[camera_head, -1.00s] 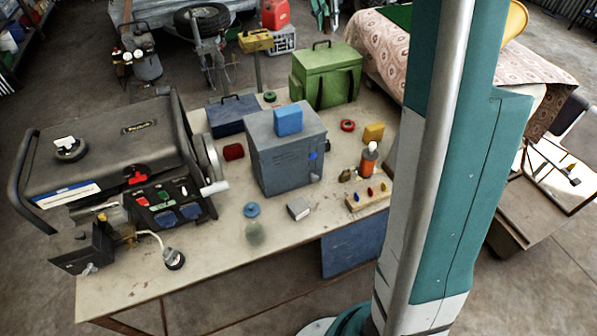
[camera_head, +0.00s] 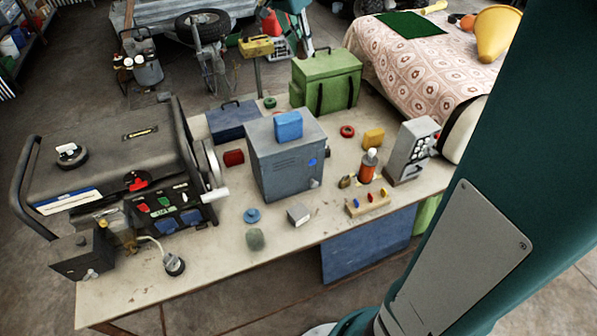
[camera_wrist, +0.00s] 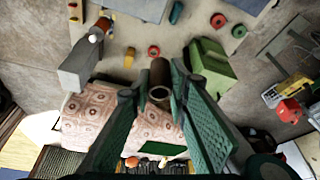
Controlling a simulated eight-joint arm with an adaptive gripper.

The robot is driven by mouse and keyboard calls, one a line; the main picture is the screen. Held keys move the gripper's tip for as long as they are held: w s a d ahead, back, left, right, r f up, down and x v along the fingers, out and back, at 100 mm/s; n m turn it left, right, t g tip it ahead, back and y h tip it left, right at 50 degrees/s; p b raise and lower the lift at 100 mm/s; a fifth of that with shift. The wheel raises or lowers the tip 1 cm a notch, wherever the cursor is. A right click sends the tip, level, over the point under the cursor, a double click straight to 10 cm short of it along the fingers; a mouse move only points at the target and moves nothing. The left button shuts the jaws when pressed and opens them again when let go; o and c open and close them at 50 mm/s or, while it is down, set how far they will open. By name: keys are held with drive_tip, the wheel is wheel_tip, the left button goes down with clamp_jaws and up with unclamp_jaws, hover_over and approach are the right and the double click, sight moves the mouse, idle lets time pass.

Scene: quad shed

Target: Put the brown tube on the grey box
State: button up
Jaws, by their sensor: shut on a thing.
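The brown tube (camera_wrist: 160,82) is between the fingers of my gripper (camera_wrist: 160,90) in the wrist view, its open end facing the camera. My gripper is shut on it, held up above the scene. The grey box (camera_head: 284,163) stands upright on the workbench in the head view. A blue block (camera_head: 289,126) lies on its top and covers part of it. I cannot clearly make out the tube or my gripper's fingers in the head view.
On the workbench (camera_head: 135,300), a generator (camera_head: 110,155) stands left, a green box (camera_head: 325,80) behind, and an orange bottle (camera_head: 368,166) and grey panel device (camera_head: 412,150) right. Small items lie around the grey box. A patterned cloth (camera_head: 420,75) covers a surface behind right.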

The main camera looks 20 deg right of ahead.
drive_tip(key=s+a+m, duration=0.1)
drive_tip(key=s+a, duration=0.6)
drive_tip(key=s, duration=0.4)
drive_tip(key=m+g, duration=0.1)
drive_tip(key=m, duration=0.1)
hover_over(303, 209)
drive_tip(key=a, duration=0.2)
wheel_tip(303, 209, down, 2)
wheel_tip(303, 209, down, 26)
drive_tip(key=shift+d+h+p, duration=0.15)
drive_tip(key=shift+h+p, duration=0.15)
drive_tip(key=shift+p, duration=0.1)
drive_tip(key=shift+f, duration=0.15)
drive_tip(key=shift+f+b, duration=0.5)
drive_tip(key=shift+f, duration=2.4)
drive_tip(key=shift+f+b, duration=0.4)
drive_tip(key=shift+f, duration=1.65)
drive_tip(key=shift+f, duration=0.2)
